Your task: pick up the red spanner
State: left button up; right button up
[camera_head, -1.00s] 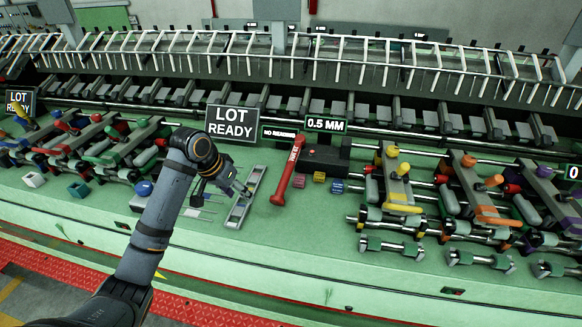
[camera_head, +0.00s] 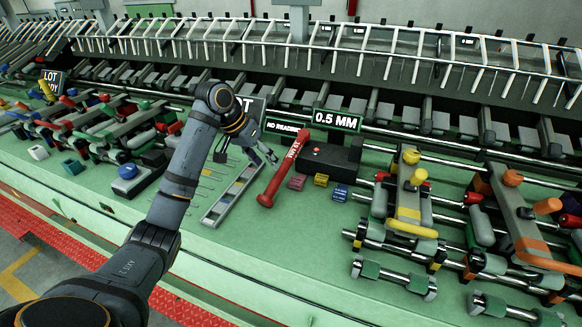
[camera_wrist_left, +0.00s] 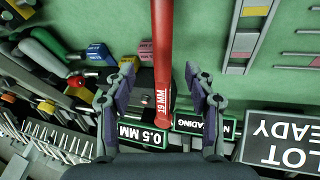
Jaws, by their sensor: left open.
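The red spanner (camera_head: 284,172) lies on the green bench, its upper end near a dark box with a red button. It also shows in the left wrist view (camera_wrist_left: 162,40), running down from the top edge, with white lettering near its lower end. My left gripper (camera_head: 268,154) is open and empty just left of the spanner's upper part in the head view. In the left wrist view its two fingers (camera_wrist_left: 160,78) stand on either side of the spanner, with gaps on both sides. Whether they are level with it in height is unclear. My right gripper is not in view.
A grey slotted rail (camera_head: 230,196) lies left of the spanner. Small pink, yellow and blue blocks (camera_head: 320,181) sit to its right. The dark box (camera_head: 330,160) and a 0.5 MM sign (camera_head: 338,121) stand behind. Clamp assemblies (camera_head: 410,205) crowd the right. The front bench strip is clear.

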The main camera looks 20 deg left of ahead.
aim_at(276, 175)
pick_arm(q)
jog(key=p+x, duration=0.1)
jog(key=x, duration=0.3)
jog(key=shift+f, duration=0.1)
jog(key=p+x, duration=0.2)
jog(key=x, duration=0.3)
jog(key=shift+w+a+p, duration=0.15)
jog(key=shift+w+p, duration=0.05)
jog(key=shift+p, duration=0.1)
jog(key=shift+w+f, duration=0.1)
grip_shut()
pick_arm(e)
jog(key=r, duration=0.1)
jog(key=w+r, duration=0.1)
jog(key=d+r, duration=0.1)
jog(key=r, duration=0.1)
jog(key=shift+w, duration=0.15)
